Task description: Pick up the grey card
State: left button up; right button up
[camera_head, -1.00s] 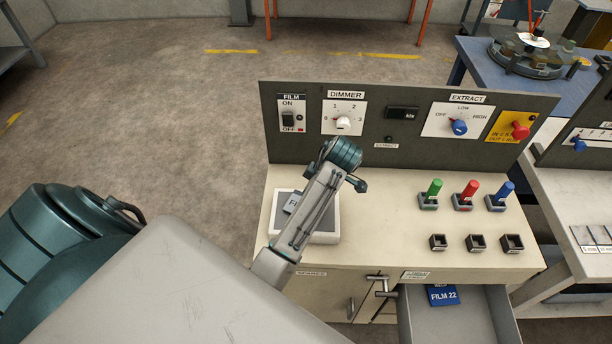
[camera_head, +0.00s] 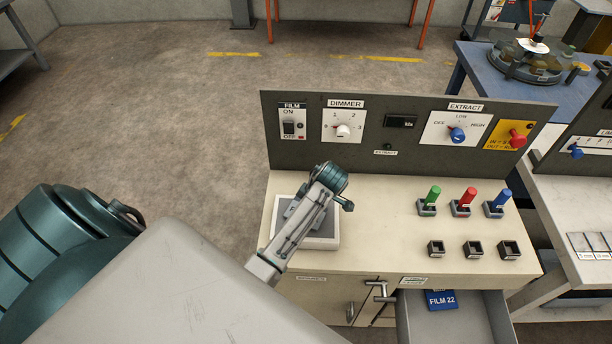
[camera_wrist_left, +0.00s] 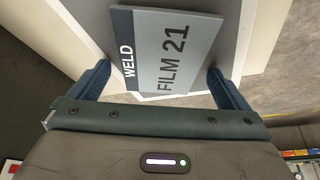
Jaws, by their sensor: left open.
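The grey card (camera_wrist_left: 165,50), with a dark band reading WELD and the text FILM 21, lies in a white-rimmed tray (camera_head: 320,246) on the bench. In the left wrist view my left gripper (camera_wrist_left: 158,80) is open, with its two blue fingers on either side of the card's near end. The fingers do not clamp it, and I cannot tell their height above it. In the head view my left wrist and forearm cover most of the card and part of the tray. My right gripper is not in view.
A dark control panel (camera_head: 365,158) with knobs and switches stands behind the tray. Green, red and blue plugs (camera_head: 463,200) and several sockets (camera_head: 473,249) are to the right. An open drawer (camera_head: 475,312) below holds a blue FILM 22 card (camera_head: 441,299).

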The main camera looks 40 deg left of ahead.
pick_arm(q)
jog(key=shift+c, duration=0.2)
jog(key=shift+f, duration=0.1)
jog(key=c, duration=1.1)
